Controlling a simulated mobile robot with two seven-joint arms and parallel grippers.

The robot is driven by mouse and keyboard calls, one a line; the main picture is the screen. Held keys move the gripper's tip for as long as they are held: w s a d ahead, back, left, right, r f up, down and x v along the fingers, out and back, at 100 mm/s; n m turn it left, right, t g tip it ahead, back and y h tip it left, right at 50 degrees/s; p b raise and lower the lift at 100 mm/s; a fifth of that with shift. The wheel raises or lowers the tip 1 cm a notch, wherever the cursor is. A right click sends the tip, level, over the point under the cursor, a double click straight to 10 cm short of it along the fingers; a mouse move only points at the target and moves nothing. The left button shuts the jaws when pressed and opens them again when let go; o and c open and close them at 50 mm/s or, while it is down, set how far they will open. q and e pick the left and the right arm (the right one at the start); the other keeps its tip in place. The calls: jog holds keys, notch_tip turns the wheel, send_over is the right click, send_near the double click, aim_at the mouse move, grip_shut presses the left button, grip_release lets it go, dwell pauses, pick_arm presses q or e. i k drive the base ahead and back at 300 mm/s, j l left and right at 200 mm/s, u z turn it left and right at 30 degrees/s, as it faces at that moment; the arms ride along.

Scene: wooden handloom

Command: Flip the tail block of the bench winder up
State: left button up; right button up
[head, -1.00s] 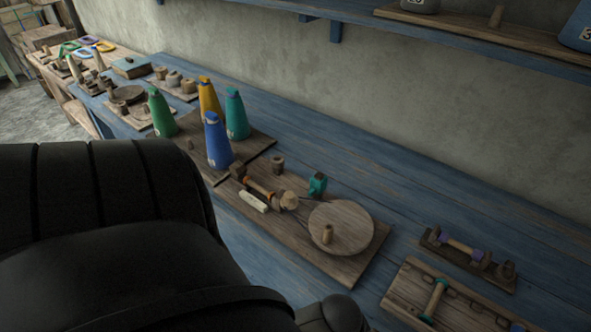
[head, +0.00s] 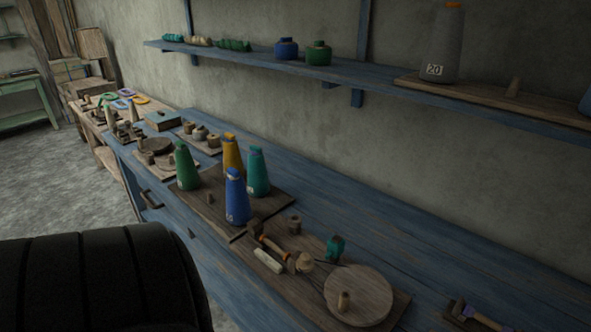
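The bench winder sits on a wooden board (head: 286,292) on the blue bench. A wooden spindle (head: 274,247) lies left of the wheel, between a small dark block (head: 255,228) and a pale round piece (head: 304,262). I cannot tell whether the dark block is the tail block or how it is turned. A teal piece (head: 335,248) stands behind the spindle, and a pale stick (head: 267,261) lies in front. Neither gripper is in view.
Several thread cones, including a blue one (head: 237,199) and a green one (head: 186,168), stand on a board left of the winder. A blue wall shelf (head: 250,62) runs above. The bench behind the winder (head: 420,235) is clear. My black arm fills the lower left.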

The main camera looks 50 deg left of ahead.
aim_at(255, 228)
jog(key=u, duration=0.45)
jog(key=l+u, duration=0.1)
jog(key=u, duration=0.4)
jog(key=l+u, duration=0.1)
jog(key=u, duration=0.35)
jog(key=l+u, duration=0.1)
jog(key=u, duration=0.35)
